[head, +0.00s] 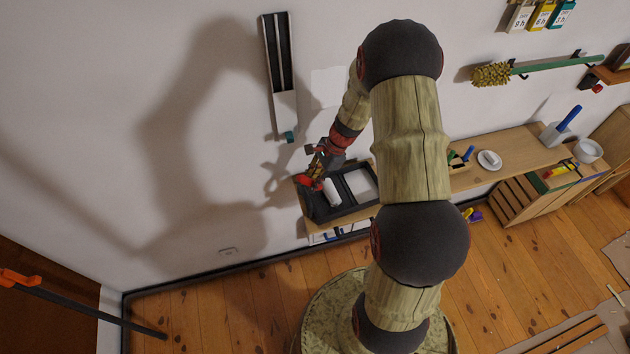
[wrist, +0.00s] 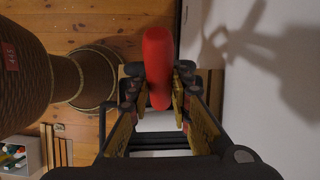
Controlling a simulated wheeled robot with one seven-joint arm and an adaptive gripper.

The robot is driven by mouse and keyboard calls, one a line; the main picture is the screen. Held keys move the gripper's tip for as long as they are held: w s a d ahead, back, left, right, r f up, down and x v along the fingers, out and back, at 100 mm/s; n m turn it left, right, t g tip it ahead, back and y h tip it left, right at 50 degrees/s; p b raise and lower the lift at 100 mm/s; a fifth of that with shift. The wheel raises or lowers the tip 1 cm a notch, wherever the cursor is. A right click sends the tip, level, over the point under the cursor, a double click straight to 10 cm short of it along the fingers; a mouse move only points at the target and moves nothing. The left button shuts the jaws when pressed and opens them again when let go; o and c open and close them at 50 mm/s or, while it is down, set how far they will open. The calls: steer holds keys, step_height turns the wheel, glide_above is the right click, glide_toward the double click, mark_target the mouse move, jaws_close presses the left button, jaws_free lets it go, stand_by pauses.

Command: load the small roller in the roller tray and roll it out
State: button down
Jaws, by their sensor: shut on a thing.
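My gripper (head: 316,172) is shut on the red handle (head: 304,181) of the small roller. The roller's white sleeve (head: 332,193) shows over the left part of the black roller tray (head: 317,211). I cannot tell whether the sleeve touches the tray. In the wrist view the red handle (wrist: 158,68) stands between the two fingers (wrist: 157,100), and the sleeve cannot be made out. The tray sits on a narrow wooden ledge against the wall, and a white area shows in its right part. My arm hides the tray's right end.
A long dark holder with a white lower part (head: 285,104) hangs on the wall above the tray. A wooden bench (head: 515,152) with a white dish (head: 489,160) and a white bowl (head: 588,150) stands to the right. An orange-ended pole (head: 90,311) is at lower left.

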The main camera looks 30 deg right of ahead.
mark_target(306, 177)
steer(key=shift+w+a+r, duration=0.1)
steer(key=shift+a, duration=0.35)
steer(key=shift+w+a+r, duration=0.1)
steer(key=shift+a, duration=0.35)
steer(key=shift+s+d+f, duration=0.1)
steer(key=shift+s+d, duration=0.05)
steer(key=shift+d, duration=0.5)
steer(key=shift+s+d+f, duration=0.1)
steer(key=shift+d+f, duration=0.05)
steer(key=shift+d, duration=0.45)
steer(key=shift+s+d+f, duration=0.1)
steer(key=shift+s+d, duration=0.05)
steer(key=shift+d, duration=0.5)
steer(key=shift+w+a+r+p, duration=0.1)
steer(key=shift+w+a, duration=0.05)
steer(key=shift+a, duration=0.5)
steer(key=shift+w+a+r+p, duration=0.1)
steer(key=shift+a+r+p, duration=0.05)
steer(key=shift+a, duration=0.5)
steer(key=shift+w+a+r+p, duration=0.1)
steer(key=shift+w+a, duration=0.05)
steer(key=shift+a, duration=0.5)
steer(key=shift+s+d+r+p, duration=0.1)
steer(key=shift+d+r+p, duration=0.1)
steer(key=shift+r+p, duration=0.9)
steer(key=shift+s+d+r+p, duration=0.15)
steer(key=shift+r+p, duration=0.65)
steer(key=shift+r, duration=0.6)
steer(key=shift+w, duration=0.1)
